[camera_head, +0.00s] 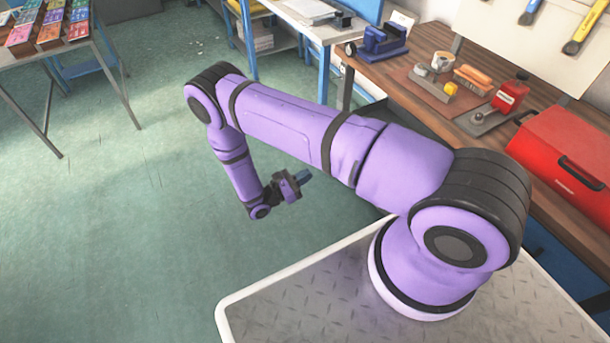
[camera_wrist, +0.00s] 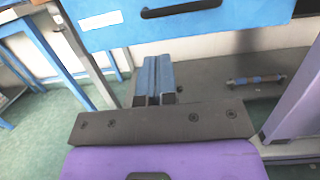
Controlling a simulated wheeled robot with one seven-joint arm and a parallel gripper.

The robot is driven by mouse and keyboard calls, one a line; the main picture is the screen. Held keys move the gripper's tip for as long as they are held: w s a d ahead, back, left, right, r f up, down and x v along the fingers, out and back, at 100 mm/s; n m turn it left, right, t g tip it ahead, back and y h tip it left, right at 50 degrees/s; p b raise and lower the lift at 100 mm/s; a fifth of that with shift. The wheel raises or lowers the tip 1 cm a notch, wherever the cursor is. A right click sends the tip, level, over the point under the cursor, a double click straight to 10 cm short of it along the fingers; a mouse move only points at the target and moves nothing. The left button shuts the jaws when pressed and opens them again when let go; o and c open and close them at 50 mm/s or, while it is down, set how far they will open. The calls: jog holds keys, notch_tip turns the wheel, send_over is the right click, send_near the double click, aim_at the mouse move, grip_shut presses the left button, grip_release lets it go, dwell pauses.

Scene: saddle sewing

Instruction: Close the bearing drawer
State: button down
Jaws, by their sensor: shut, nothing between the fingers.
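A blue drawer front (camera_wrist: 200,28) with a black bar handle (camera_wrist: 185,8) and a white label (camera_wrist: 101,20) fills the top of the wrist view. I cannot tell whether this is the bearing drawer or how far out it stands. My gripper (camera_wrist: 153,66) has its two blue fingers together and empty, with the tips just below the drawer's lower edge in the picture; contact cannot be told. In the head view my gripper (camera_head: 304,177) hangs below my arm, pointing toward the bench. My arm hides the bench front there.
The wooden workbench (camera_head: 408,92) carries a blue tape dispenser (camera_head: 383,42), small tools and a red toolbox (camera_head: 567,155). A blue panel (camera_head: 553,262) shows beneath it. A grey surface (camera_wrist: 215,75) with a small blue-banded rod (camera_wrist: 256,80) lies below the drawer. Green floor (camera_head: 130,220) is clear.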

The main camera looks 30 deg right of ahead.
jog(key=d+r, duration=0.2)
jog(key=d, duration=0.8)
jog(key=shift+w+d, duration=0.2)
jog(key=shift+d, duration=0.1)
jog(key=shift+r, duration=0.1)
jog(key=d, duration=2.4)
jog(key=shift+w+d, duration=0.3)
jog(key=shift+w, duration=0.05)
jog(key=shift+d, duration=0.25)
jog(key=shift+d+r, duration=0.1)
jog(key=shift+a, duration=0.4)
jog(key=a+f, duration=0.1)
jog(key=a, duration=0.3)
jog(key=a+f, duration=0.1)
jog(key=a, duration=0.4)
jog(key=a+f, duration=0.1)
jog(key=a, duration=0.3)
jog(key=shift+s+a, duration=0.2)
jog(key=shift+a, duration=0.1)
